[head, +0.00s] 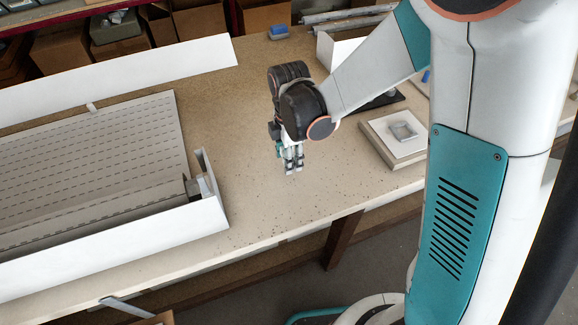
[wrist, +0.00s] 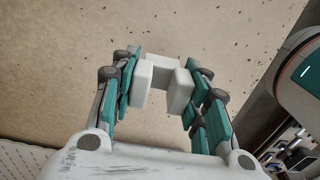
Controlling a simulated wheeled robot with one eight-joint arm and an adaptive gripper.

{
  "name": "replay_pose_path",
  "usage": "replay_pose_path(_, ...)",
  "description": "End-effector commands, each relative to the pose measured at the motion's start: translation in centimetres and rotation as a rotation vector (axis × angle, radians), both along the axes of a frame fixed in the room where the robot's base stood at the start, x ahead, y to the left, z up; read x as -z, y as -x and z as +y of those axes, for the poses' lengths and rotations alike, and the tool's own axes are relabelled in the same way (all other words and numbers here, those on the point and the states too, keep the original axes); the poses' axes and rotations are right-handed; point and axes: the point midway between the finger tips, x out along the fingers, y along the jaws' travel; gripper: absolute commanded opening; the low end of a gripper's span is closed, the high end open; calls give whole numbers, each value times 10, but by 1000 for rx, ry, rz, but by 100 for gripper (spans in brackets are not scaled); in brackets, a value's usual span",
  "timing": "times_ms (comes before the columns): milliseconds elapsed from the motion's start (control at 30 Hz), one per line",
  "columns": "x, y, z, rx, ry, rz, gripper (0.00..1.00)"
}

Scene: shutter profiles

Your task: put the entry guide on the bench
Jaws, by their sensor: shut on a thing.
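My gripper (head: 290,163) points down over the open middle of the bench (head: 255,200), near its front edge. In the wrist view my gripper (wrist: 163,88) is shut on a small pale grey-white piece, which I take to be the entry guide (wrist: 164,70). Its ends are hidden by the light fingertip pads. In the head view the piece is too small to tell apart from the fingertips. Speckled bench top shows beneath it. I cannot tell whether the piece touches the bench or hangs just above it.
A long white shutter box (head: 120,245) with a slatted curtain (head: 90,145) lies at left. A board with a small clear tray (head: 403,131) is at right. A blue block (head: 278,31) lies at the back. Bench around my gripper is clear.

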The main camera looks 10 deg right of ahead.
Motion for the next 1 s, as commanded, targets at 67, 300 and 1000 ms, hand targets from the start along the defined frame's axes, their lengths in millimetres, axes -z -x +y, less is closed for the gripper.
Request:
replay_pose_path(67,15,0,0,0,0,0,26)
replay_pose_path(300,36,0,0,0,0,0,26)
replay_pose_path(1000,37,0,0,0,0,0,62)
